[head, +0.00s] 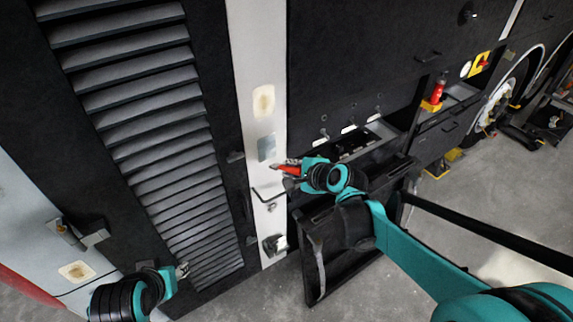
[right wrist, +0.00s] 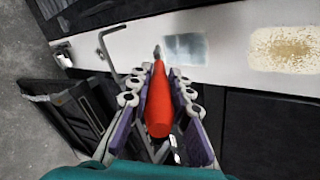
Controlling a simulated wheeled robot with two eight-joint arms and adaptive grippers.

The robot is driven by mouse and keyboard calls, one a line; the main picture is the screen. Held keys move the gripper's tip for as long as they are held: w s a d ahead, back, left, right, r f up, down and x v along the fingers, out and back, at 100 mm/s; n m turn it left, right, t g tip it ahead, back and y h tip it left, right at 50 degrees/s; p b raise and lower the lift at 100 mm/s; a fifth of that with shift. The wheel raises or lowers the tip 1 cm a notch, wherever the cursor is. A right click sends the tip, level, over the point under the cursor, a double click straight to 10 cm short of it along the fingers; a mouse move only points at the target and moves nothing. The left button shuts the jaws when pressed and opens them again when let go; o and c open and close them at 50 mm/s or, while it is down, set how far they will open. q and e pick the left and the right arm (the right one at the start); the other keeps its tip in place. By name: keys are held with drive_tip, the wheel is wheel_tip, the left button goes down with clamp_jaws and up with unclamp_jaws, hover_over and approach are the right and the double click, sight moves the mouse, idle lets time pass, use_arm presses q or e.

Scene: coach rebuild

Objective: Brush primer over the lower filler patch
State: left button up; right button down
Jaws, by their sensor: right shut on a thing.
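A white vertical strip (head: 256,50) carries an upper tan filler patch (head: 263,100) and, below it, a grey patch (head: 267,148) that looks coated. The right wrist view also shows the tan patch (right wrist: 284,48) and the streaky grey patch (right wrist: 187,49). My right gripper (head: 287,169) is shut on a red-handled brush (right wrist: 159,104). The brush's dark tip lies close beside the grey patch's edge in that view; I cannot tell if it touches the strip. My left gripper (head: 182,270) is low at the left, before the louvred panel; its jaws are too small to read.
A bent metal rod handle (right wrist: 112,50) juts from the strip near the brush. Another tan patch (head: 76,271) is on the lower left panel. A dark open flap (head: 322,262) hangs below my right arm.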

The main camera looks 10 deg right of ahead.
drive_tip(key=shift+s, duration=0.1)
drive_tip(key=shift+s+d+p, duration=0.2)
drive_tip(key=shift+s+d, duration=0.05)
drive_tip(key=shift+s, duration=0.4)
drive_tip(key=shift+s+d+p, duration=0.15)
drive_tip(key=shift+s+d, duration=0.1)
drive_tip(key=shift+s, duration=0.4)
drive_tip(key=shift+f, duration=0.1)
